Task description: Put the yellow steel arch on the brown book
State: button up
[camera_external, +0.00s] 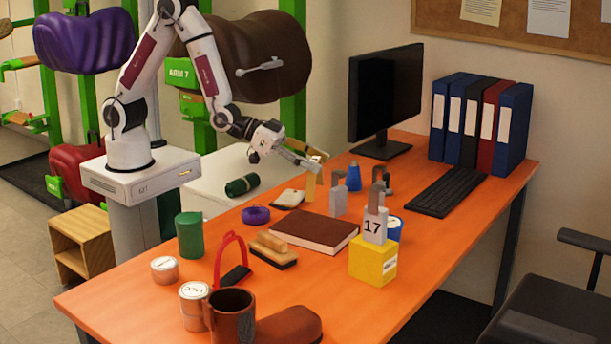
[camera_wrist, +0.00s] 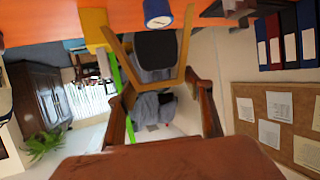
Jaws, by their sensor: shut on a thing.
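The yellow steel arch (camera_external: 312,182) is in my gripper (camera_external: 304,161), held above the far side of the orange table. In the wrist view the arch (camera_wrist: 187,42) spans between the two fingers of my gripper (camera_wrist: 160,84), its legs pointing away from the palm. The brown book (camera_external: 313,232) lies flat mid-table, with its top bare. The arch is behind the book in the external view and apart from it. The finger contact is small and partly hidden in the external view.
A grey block (camera_external: 338,202) and a blue bottle (camera_external: 354,178) stand behind the book. A weight marked 17 (camera_external: 375,226) sits on a yellow box (camera_external: 373,262) to its right. A brush (camera_external: 272,250) and purple ring (camera_external: 255,214) lie left. A monitor (camera_external: 384,95) stands at the back.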

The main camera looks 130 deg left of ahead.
jog(key=shift+f, duration=2.9)
jog(key=shift+f, duration=0.1)
jog(key=shift+f, duration=2)
jog(key=o, duration=1.2)
jog(key=shift+f, duration=0.1)
